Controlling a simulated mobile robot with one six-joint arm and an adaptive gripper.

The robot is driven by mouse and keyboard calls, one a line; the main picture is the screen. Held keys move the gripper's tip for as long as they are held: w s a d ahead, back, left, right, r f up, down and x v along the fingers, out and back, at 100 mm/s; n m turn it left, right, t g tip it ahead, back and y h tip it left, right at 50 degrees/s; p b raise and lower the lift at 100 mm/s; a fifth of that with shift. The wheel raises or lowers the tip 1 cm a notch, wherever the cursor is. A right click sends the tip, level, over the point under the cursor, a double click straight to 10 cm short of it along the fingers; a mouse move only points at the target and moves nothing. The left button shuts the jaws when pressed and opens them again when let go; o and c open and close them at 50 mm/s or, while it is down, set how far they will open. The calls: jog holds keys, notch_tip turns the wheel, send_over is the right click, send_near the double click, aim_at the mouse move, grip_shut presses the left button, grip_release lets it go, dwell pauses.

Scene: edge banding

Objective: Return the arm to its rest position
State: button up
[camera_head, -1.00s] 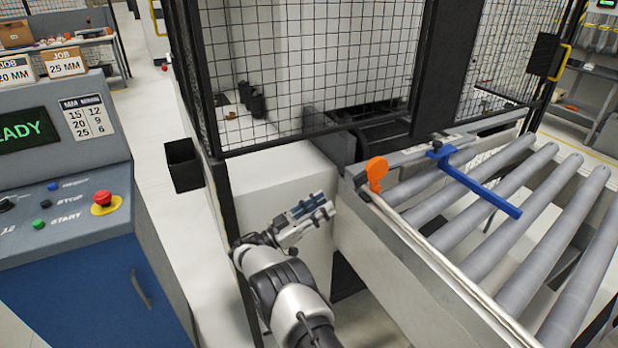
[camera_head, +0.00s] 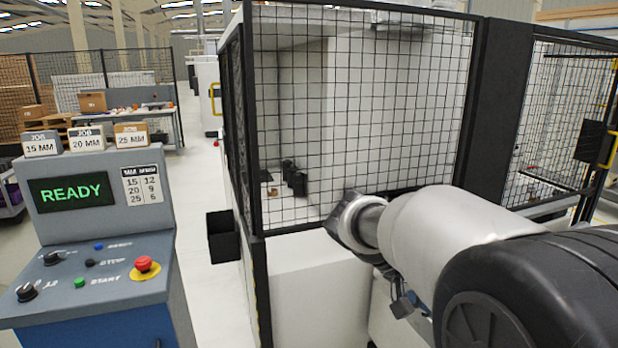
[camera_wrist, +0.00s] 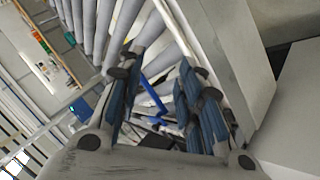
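My arm (camera_head: 450,235) fills the lower right of the head view, with its thick white link and dark joint close to the camera. My gripper (camera_wrist: 160,85) shows in the wrist view, with its blue-padded fingers apart. Nothing is held between them. The gripper itself cannot be made out in the head view. Beyond the fingers, a blue bar (camera_wrist: 155,97) and grey rollers (camera_wrist: 150,28) of the conveyor show in the wrist view, clear of the fingers.
The control console (camera_head: 95,235) stands at the left, its screen (camera_head: 72,193) reading READY. Job blocks (camera_head: 87,138) sit on top.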

jog(key=s+a+f+n+t+y, duration=0.1)
jog(key=s+a+n+t+y, duration=0.1)
jog(key=s, duration=0.9)
jog(key=s+a+f+n+t+y, duration=0.2)
jog(key=s+a+n+y, duration=0.2)
jog(key=s+a+y, duration=0.3)
jog(key=s+a, duration=0.1)
jog(key=s, duration=0.4)
jog(key=shift+a, duration=0.15)
